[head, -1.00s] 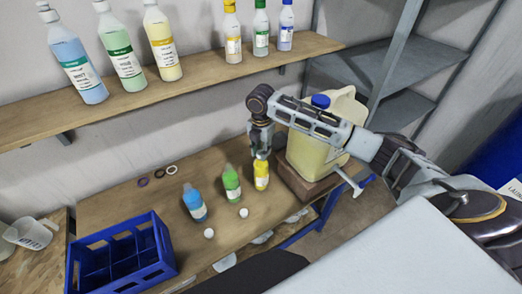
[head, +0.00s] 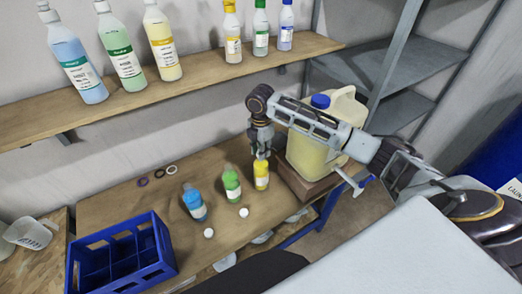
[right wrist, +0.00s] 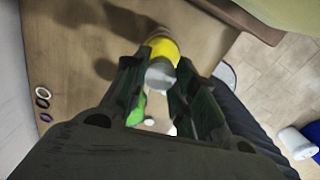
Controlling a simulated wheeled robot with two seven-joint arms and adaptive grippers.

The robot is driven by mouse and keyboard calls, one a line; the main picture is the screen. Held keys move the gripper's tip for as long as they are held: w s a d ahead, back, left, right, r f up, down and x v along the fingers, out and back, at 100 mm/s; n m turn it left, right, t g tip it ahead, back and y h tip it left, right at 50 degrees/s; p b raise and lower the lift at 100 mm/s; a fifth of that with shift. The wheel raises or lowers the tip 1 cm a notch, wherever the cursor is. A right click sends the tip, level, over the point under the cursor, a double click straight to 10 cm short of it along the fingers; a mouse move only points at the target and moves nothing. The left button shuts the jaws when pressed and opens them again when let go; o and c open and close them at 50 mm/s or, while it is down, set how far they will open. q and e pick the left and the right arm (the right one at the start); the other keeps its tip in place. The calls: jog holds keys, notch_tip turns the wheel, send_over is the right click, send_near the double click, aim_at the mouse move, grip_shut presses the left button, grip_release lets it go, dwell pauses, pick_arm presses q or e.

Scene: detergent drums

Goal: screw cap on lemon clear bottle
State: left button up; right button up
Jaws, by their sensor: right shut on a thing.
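The small yellow bottle (head: 261,178) stands upright on the bench, the rightmost of three small bottles. My right gripper (head: 261,152) points down right over its top. In the right wrist view, the fingers (right wrist: 160,84) are closed around a whitish cap (right wrist: 160,74), with the yellow bottle (right wrist: 162,48) directly beyond it. The cap seems to be at the bottle's mouth; I cannot tell whether it is seated on the thread. My left gripper is not in view.
A green bottle (head: 231,186) and a blue bottle (head: 195,205) stand to the left. Two white caps (head: 209,233) (head: 244,212) lie in front of them. A large jug (head: 313,155) stands close on the right. A blue crate (head: 122,282) is at the left.

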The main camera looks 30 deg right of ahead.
jog(key=shift+s+f+m, duration=0.1)
jog(key=shift+f+m, duration=0.1)
jog(key=shift+m, duration=1.6)
jog(key=shift+m, duration=0.3)
jog(key=shift+m, duration=2.6)
jog(key=o, duration=0.8)
jog(key=shift+o, duration=0.4)
jog(key=shift+r, duration=0.25)
jog(key=shift+n, duration=0.3)
